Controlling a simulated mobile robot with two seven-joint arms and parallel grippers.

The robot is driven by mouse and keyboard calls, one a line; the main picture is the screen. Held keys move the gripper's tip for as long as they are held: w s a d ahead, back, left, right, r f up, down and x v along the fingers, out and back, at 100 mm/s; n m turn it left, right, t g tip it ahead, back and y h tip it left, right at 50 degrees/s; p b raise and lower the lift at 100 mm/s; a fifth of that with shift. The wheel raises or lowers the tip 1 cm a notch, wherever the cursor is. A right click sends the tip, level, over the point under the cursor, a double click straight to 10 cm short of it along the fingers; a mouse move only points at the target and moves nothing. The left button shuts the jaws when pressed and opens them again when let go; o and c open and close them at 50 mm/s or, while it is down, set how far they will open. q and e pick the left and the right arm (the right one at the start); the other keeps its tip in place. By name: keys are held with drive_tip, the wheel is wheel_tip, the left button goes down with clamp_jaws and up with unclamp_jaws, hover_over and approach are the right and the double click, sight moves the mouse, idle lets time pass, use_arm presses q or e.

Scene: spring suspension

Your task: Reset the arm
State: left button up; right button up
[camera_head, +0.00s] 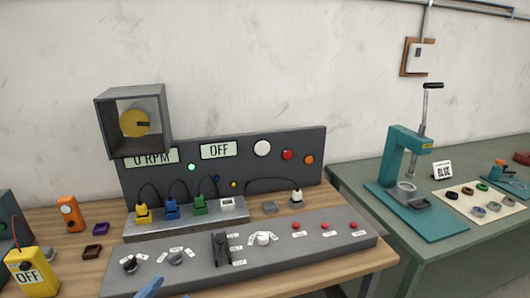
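Neither of my grippers can be made out in the head view, and no arm link is clearly visible. A small light-blue piece (150,288) pokes in at the bottom edge, over the front of the grey control panel (205,282). Most of it is cut off, and I cannot tell what it is. Nothing in view is clearly held.
A wooden bench (72,287) carries the control panel, a grey back panel (225,170) reading OFF and 0 RPM, and a yellow meter (30,272). At right, a green table (450,245) holds a teal press (400,165) and a mat (500,213) with several rings.

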use_arm(q)
drive_tip(key=w+a+f+n+g+y+p, duration=0.1)
drive_tip(key=w+f+n+y, duration=0.15)
drive_tip(key=f, duration=0.45)
drive_tip(key=w+a+f+n+g+y+p, duration=0.1)
drive_tip(key=w+f+n+y, duration=0.2)
drive_tip(key=f, duration=0.5)
wheel_tip(320, 180, down, 16)
drive_tip(key=s+n+g+y+p, duration=0.1)
drive_tip(key=s+n+g+y, duration=0.15)
drive_tip(key=g, duration=0.25)
drive_tip(key=s+d+f+n+g+p, duration=0.1)
drive_tip(key=s+d+f+g, duration=0.1)
drive_tip(key=s+f+g, duration=0.2)
drive_tip(key=s+d+f+n+g+p, duration=0.1)
drive_tip(key=s+d+f+n+g, duration=0.1)
drive_tip(key=s+f, duration=0.7)
drive_tip(key=s+d+f+n+g+h+p, duration=0.1)
drive_tip(key=s+d+f+g, duration=0.2)
drive_tip(key=s, duration=0.7)
wheel_tip(320, 180, down, 4)
drive_tip(key=g, duration=0.2)
drive_tip(key=shift+s+d+n+g, duration=0.25)
drive_tip(key=shift+s+n+g, duration=0.05)
use_arm(e)
wheel_tip(320, 180, up, 7)
drive_tip(key=w, duration=0.2)
drive_tip(key=shift+w+f, duration=0.2)
drive_tip(key=shift+w, duration=0.05)
